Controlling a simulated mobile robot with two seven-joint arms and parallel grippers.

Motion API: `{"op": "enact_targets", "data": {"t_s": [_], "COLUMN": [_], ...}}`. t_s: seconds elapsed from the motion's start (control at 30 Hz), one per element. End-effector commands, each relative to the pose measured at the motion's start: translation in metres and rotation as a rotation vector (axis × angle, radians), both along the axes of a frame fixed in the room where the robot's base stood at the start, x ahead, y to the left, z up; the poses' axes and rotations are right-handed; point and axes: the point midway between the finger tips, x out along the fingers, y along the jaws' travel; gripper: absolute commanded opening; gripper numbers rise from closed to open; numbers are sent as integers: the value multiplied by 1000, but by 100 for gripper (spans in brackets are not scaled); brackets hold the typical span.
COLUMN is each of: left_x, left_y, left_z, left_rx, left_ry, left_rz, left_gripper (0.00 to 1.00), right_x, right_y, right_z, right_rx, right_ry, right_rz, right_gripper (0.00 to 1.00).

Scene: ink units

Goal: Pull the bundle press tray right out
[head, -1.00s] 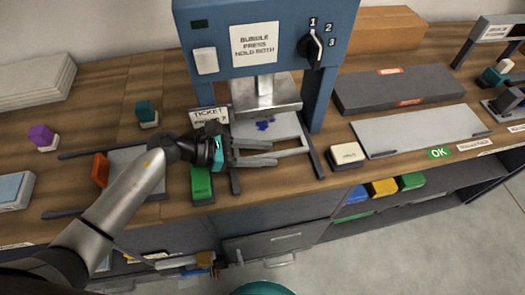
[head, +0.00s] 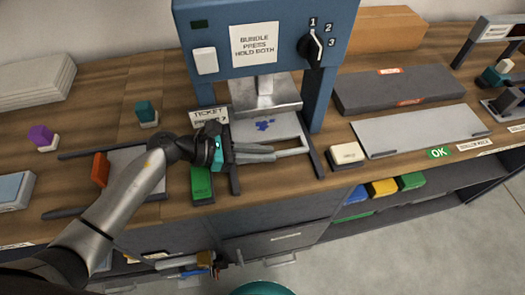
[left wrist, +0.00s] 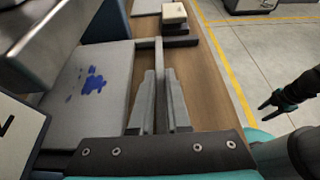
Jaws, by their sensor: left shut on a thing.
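The press tray (head: 284,126) is a light grey plate with a blue ink blotch, lying below the press head between two dark rails. Its grey bar handle (head: 298,149) runs along the front. My left gripper (head: 272,154) is shut on this handle, coming in from the left. In the left wrist view the two fingers (left wrist: 161,105) flank the handle bar (left wrist: 159,62), and the tray (left wrist: 62,118) lies to their left. My right gripper (left wrist: 275,101) shows small at the right of the left wrist view, apart from everything, its fingers looking spread.
The blue press (head: 266,75) stands over the tray. A green block (head: 201,184) sits left of the rails under my wrist, and a cream block (head: 346,154) stands to the right. The bench's front edge is close to the handle; open floor (head: 400,250) lies beyond.

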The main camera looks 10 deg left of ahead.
Motion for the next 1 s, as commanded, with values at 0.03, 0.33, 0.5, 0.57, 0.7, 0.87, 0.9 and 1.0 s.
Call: {"op": "enact_targets", "data": {"t_s": [0.03,0.33,0.5,0.57,0.7,0.87,0.9,1.0], "left_x": [0,0,0,0,-5,-33,-42,-66], "left_y": [0,0,0,0,-1,-9,-12,-20], "left_z": [0,0,0,0,-1,0,0,0], "left_rx": [1,1,1,1,2,4,5,4], "left_ry": [0,0,0,0,3,6,8,8], "left_rz": [0,0,0,0,-1,-3,-4,-5], "left_gripper": [0,0,0,0,0,0,0,0], "right_x": [0,0,0,0,0,0,0,0], "right_y": [0,0,0,0,0,0,0,0], "right_z": [0,0,0,0,3,15,19,27], "right_rx": [0,0,0,0,0,0,0,0], "right_ry": [0,0,0,0,0,-1,-1,-1], "right_rz": [0,0,0,-1,-1,-1,-1,-1], "right_gripper": [50,50,50,50,50,50,50,50]}}
